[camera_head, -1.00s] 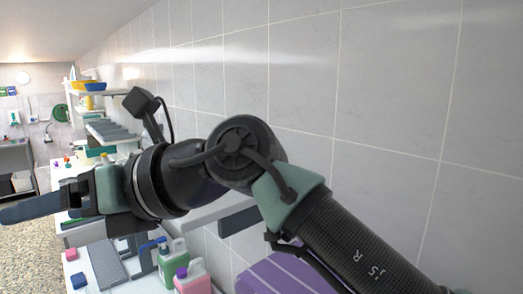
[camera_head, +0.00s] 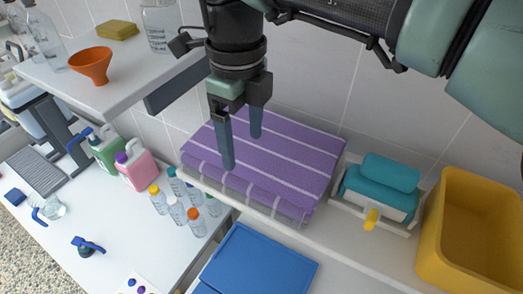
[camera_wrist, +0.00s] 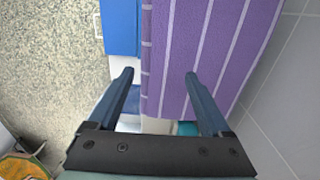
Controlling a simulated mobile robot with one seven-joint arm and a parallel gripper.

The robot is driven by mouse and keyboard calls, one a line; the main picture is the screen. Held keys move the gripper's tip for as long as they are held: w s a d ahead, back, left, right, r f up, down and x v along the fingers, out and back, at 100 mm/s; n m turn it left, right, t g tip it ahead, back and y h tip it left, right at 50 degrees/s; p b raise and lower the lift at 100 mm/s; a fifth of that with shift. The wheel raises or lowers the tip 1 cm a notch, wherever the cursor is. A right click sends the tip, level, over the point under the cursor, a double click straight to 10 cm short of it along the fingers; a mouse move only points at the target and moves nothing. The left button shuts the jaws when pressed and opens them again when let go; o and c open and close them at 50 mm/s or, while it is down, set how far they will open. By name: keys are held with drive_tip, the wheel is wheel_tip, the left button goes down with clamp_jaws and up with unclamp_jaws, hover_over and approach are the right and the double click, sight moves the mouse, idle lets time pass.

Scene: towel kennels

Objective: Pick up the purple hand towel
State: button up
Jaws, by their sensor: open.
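The purple hand towel (camera_head: 283,151) has pale stripes and lies folded on a white shelf against the tiled wall. It also shows large in the wrist view (camera_wrist: 190,45). My gripper (camera_head: 242,152) points down over the left part of the towel, with its two fingers apart and nothing between them. In the wrist view my gripper (camera_wrist: 160,76) has one finger over the towel and the other past the towel's edge. I cannot tell whether a fingertip touches the towel. A greyish layer shows under the towel's front edge.
A white tray with a teal-topped box (camera_head: 379,193) stands right of the towel, then a yellow bin (camera_head: 478,235). A blue lid (camera_head: 258,262) is below. Several bottles (camera_head: 180,204) stand at lower left. An upper shelf with an orange funnel (camera_head: 92,65) is at the left.

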sight(244, 169)
drive_tip(key=f+b, duration=0.1)
drive_tip(key=f, duration=0.2)
drive_tip(key=f+b, duration=0.2)
drive_tip(key=f, duration=0.1)
drive_tip(key=shift+w+a+f, duration=0.1)
drive_tip(key=shift+w+f, duration=0.1)
drive_tip(key=shift+r, duration=0.15)
drive_tip(key=shift+c, duration=0.7)
clamp_jaws()
